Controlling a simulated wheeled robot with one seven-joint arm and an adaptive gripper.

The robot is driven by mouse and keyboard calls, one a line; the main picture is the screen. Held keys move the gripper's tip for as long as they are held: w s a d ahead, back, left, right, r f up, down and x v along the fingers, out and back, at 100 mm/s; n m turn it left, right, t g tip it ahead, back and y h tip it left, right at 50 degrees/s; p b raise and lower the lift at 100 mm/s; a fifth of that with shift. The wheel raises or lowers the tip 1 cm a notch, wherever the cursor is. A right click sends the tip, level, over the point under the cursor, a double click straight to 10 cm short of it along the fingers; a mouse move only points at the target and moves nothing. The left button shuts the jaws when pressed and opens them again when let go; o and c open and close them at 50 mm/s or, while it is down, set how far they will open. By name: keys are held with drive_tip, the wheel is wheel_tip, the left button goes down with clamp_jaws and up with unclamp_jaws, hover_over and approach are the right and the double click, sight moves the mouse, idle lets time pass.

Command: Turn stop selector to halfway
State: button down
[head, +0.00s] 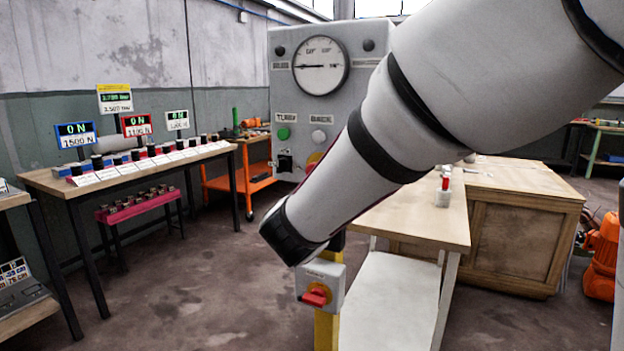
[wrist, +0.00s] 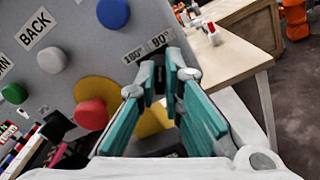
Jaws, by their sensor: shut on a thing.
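In the wrist view my gripper (wrist: 163,84) has its teal-padded fingers at the grey panel (wrist: 85,45), just below a label reading 180° and 90° (wrist: 148,47). The fingers are shut on a small dark knob (wrist: 159,78), which I take to be the stop selector. The fingers hide most of the knob, so its pointer and angle cannot be read. In the head view the grey panel (head: 285,105) with a round gauge (head: 320,66) stands behind my arm. My gripper and the knob are hidden there.
A red mushroom button (wrist: 91,114) on a yellow disc sits left of my fingers. Blue (wrist: 113,13), white (wrist: 52,60) and green (wrist: 14,93) buttons are farther left and above. A red rotary switch (head: 316,295) on a yellow post and a wooden table (head: 425,215) stand close by.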

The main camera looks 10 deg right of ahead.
drive_tip(key=c, duration=1.7)
unclamp_jaws()
drive_tip(key=v, duration=1.2)
drive_tip(key=shift+s+d, duration=0.1)
